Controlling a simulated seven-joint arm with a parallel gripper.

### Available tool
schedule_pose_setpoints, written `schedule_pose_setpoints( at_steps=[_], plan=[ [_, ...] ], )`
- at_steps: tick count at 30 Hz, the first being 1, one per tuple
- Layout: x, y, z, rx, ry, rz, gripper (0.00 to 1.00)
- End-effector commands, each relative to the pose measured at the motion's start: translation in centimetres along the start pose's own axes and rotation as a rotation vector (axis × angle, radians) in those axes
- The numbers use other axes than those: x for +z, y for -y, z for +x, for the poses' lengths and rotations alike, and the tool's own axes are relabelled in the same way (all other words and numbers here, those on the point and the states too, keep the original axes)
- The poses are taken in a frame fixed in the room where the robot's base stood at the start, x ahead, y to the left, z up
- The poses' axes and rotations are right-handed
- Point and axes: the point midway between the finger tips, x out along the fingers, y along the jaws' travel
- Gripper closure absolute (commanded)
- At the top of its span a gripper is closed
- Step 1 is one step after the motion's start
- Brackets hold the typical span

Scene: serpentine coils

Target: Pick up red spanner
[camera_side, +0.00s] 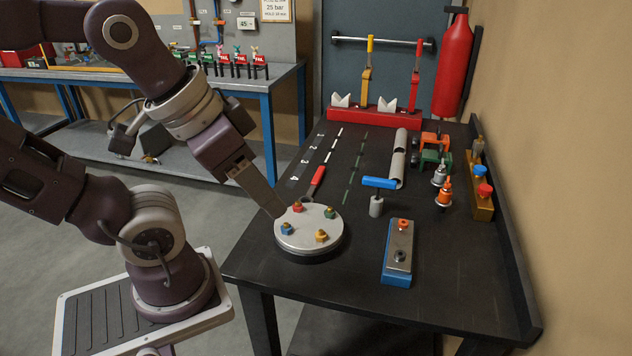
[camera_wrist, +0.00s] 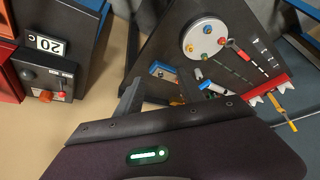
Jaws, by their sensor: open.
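A spanner with a red handle (camera_side: 317,178) and a grey head lies on the black bench just behind the round flange (camera_side: 316,241). Its head is close to the flange rim; I cannot tell if they touch. In the wrist view its red handle (camera_wrist: 231,43) shows beside the flange (camera_wrist: 206,26). My gripper (camera_side: 272,208) points down at the flange's left edge, to the left of and nearer than the spanner, in the side view. It is open, with nothing seen between its fingers, which also show in the wrist view (camera_wrist: 160,92).
Coloured bolts stand on the flange. A blue T-handle (camera_side: 379,183) and a blue block (camera_side: 396,271) stand right of it. A grey tube (camera_side: 398,158) lies behind. Bench space around the white marks is clear.

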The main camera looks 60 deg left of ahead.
Motion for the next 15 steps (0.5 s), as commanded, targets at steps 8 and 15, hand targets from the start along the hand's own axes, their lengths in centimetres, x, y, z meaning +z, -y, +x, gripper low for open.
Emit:
schedule_pose_setpoints(
  at_steps=[8, 15],
  plan=[
    [-11.9, 5.0, 2.8, 0.01, 0.147, -0.275, 0.55],
    [-20.3, 20.5, 15.4, -0.079, 0.311, -0.609, 0.55]
  ],
)
